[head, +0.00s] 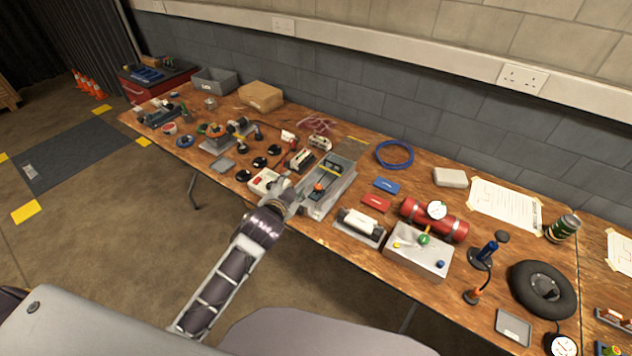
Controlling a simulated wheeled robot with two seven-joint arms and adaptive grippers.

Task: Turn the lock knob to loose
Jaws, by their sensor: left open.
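My left arm reaches up from the bottom left, and its gripper (297,195) is over the front edge of the bench. The gripper is open and empty. Just right of its fingertips is a long grey fixture (340,192) with a dark inside. A small orange part (319,187) on a dark mount sits in this fixture, close to the fingertips; it may be the lock knob, but it is too small to tell its setting. I cannot tell whether the fingers touch the fixture. My right gripper is not in view.
A white box with a red button (268,182) sits left of the gripper. A grey box with a green knob (418,251), a red cylinder (450,224) and a black tyre (543,289) stand to the right. The wooden bench (352,250) is crowded; floor in front is clear.

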